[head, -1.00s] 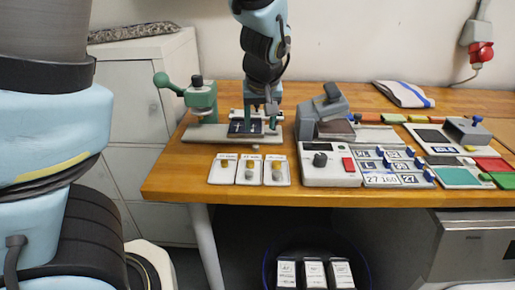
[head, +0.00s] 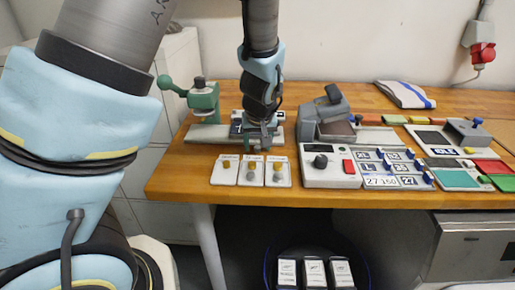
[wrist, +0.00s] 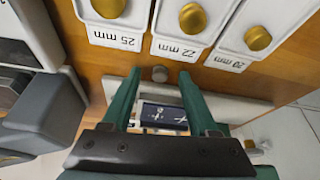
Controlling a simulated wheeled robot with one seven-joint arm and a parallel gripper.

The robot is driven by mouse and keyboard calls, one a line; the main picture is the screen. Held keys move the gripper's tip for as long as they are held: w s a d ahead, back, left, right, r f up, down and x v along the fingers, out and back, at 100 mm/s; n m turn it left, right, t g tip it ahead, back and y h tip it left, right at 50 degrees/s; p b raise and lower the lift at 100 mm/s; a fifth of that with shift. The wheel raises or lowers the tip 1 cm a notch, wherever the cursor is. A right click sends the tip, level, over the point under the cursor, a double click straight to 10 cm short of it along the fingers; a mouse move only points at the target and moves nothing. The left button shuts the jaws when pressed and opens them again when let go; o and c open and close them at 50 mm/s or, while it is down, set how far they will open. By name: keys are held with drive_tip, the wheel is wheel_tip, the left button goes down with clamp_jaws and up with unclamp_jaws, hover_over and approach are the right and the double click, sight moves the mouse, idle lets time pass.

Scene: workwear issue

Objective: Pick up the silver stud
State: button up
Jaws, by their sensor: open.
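The silver stud (wrist: 159,73) is a small round grey piece. Whether the fingertips are down at the stud's height is not clear.
White trays marked 25 mm (wrist: 118,38), 22 mm (wrist: 177,49) and 20 mm (wrist: 228,63) stand close by, with gold-topped pieces. The green press (head: 203,98) and a dark printed card (wrist: 150,113) are near my fingers. A grey machine (head: 328,171) stands to the right.

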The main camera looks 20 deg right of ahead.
clamp_jaws()
idle(0.6)
